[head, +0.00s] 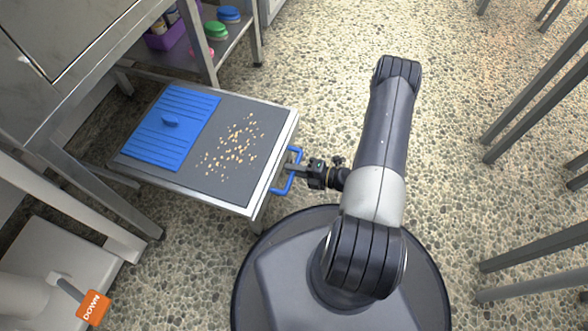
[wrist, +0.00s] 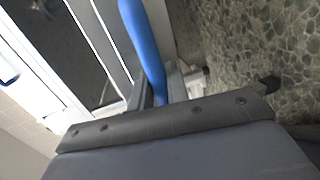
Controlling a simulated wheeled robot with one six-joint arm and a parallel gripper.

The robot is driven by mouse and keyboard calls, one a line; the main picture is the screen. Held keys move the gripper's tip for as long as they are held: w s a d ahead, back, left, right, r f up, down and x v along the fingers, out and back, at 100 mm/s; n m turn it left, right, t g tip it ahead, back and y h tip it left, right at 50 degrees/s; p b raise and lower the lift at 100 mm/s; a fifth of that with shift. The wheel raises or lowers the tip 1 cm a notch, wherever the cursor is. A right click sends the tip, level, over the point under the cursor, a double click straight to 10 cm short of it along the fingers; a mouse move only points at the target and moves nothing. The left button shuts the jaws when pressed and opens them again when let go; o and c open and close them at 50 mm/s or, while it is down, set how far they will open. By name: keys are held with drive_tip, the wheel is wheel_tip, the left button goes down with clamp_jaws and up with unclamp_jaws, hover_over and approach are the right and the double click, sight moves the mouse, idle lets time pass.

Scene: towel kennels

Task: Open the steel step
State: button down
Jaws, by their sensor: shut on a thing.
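The steel step (head: 282,135) is a low pull-out platform with a dark grey top and steel rim. It stands out to the right from under the steel cabinet in the head view. Its blue bar handle (head: 297,151) is on its right edge. My gripper (head: 291,169) is shut on this handle, reaching it from the right. In the wrist view the blue handle (wrist: 143,40) runs down between the fingers of my gripper (wrist: 160,88).
A ridged blue panel (head: 170,143) and scattered tan crumbs (head: 232,150) lie on the step. A shelf (head: 235,35) holds green and blue lidded items. An orange DOWN tag (head: 93,307) is at lower left. Steel legs (head: 535,90) stand at right. Pebbled floor between is clear.

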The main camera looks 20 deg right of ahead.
drive_tip(key=shift+d, duration=0.1)
drive_tip(key=c, duration=1.4)
unclamp_jaws()
drive_tip(key=shift+c, duration=0.2)
drive_tip(key=shift+d, duration=0.1)
drive_tip(key=p+v, duration=0.3)
drive_tip(key=v, duration=0.7)
drive_tip(key=shift+s+d, duration=0.2)
drive_tip(key=shift+s, duration=0.05)
drive_tip(key=shift+b+x, duration=1.5)
drive_tip(key=shift+x, duration=3.9)
drive_tip(key=shift+r, duration=0.1)
